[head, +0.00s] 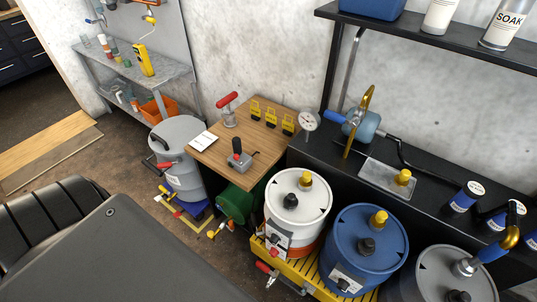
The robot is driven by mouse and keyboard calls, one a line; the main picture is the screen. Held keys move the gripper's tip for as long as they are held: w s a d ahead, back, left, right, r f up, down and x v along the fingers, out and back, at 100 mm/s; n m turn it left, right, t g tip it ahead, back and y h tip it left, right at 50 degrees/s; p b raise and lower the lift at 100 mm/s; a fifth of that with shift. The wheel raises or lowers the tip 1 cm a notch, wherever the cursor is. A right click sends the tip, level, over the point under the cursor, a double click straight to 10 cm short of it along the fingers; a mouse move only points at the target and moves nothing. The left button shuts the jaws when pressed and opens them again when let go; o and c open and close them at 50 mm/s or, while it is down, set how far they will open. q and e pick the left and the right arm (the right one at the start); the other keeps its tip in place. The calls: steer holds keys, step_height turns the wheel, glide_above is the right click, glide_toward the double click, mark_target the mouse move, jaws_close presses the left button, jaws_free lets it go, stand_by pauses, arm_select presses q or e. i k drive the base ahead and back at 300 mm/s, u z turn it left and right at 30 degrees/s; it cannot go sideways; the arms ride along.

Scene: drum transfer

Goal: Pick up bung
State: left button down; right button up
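A yellow bung-like plug (403,177) sits on a small metal tray (376,182) on the black bench. The white drum (318,206) has a yellow plug (306,179) and a black plug (291,200) in its top. The blue drum (350,222) also has a yellow plug (379,217) and a black plug (367,246). I cannot tell which of these is the task's bung. Neither of my grippers shows in the head view.
A grey drum (430,270) at lower right carries a fitting.

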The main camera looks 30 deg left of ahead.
mark_target(307, 181)
steer(key=u, duration=0.6)
steer(key=k, duration=0.45)
steer(key=u, duration=0.9)
steer(key=i, duration=0.8)
steer(key=z, duration=0.35)
